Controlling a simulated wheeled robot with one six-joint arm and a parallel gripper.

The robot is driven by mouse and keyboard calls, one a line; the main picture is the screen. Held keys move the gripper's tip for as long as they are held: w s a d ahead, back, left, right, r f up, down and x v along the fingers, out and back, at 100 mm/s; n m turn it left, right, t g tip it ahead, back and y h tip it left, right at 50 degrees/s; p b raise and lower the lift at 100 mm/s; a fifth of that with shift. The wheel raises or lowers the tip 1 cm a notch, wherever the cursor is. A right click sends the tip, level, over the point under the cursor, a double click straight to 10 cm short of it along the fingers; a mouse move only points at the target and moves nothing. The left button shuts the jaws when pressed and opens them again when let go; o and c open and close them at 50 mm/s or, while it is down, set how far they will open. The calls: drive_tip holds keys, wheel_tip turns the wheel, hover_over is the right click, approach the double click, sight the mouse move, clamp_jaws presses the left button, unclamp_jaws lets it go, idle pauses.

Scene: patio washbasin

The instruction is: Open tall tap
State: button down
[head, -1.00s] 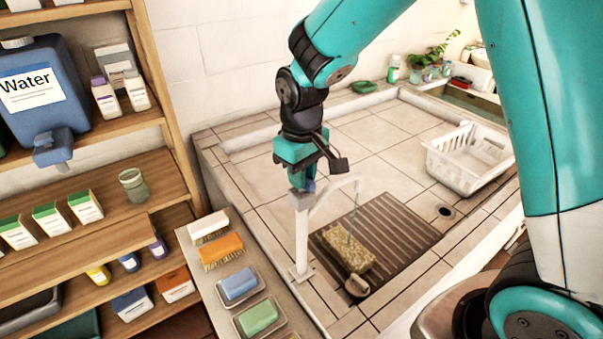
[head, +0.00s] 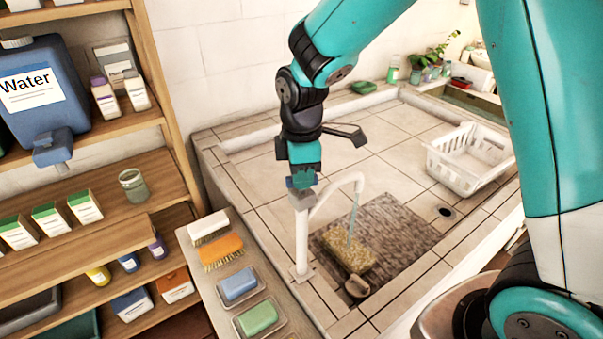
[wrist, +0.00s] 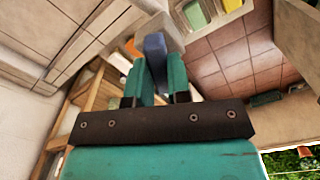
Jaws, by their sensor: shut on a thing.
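The tall tap (head: 302,245) is a white post with a curved spout, standing upright at the left edge of the tiled basin. Its blue-grey handle (head: 301,198) is on top, and in the wrist view the handle (wrist: 155,46) shows between the teal fingers. My gripper (head: 302,182) points down onto the tap's top and is shut on the handle. A blue-tinted water stream (head: 353,215) runs from the spout onto a speckled yellowish block (head: 349,252). The far side of the handle is hidden.
The block lies on a dark slatted mat (head: 405,230) that looks wet. A white basket (head: 470,155) stands at right, by a drain (head: 445,211). Brushes and soap dishes (head: 258,318) line the ledge beside the tap. A wooden shelf (head: 105,190) stands at left.

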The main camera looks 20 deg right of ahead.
drive_tip(key=n, duration=0.4)
drive_tip(key=shift+n, duration=0.4)
drive_tip(key=shift+r, duration=0.1)
idle(0.3)
drive_tip(key=c, duration=1.1)
unclamp_jaws()
drive_tip(key=shift+o, duration=0.2)
wheel_tip(320, 180, up, 17)
drive_tip(key=b, duration=0.3)
drive_tip(key=shift+r, duration=0.2)
drive_tip(key=shift+f, duration=0.1)
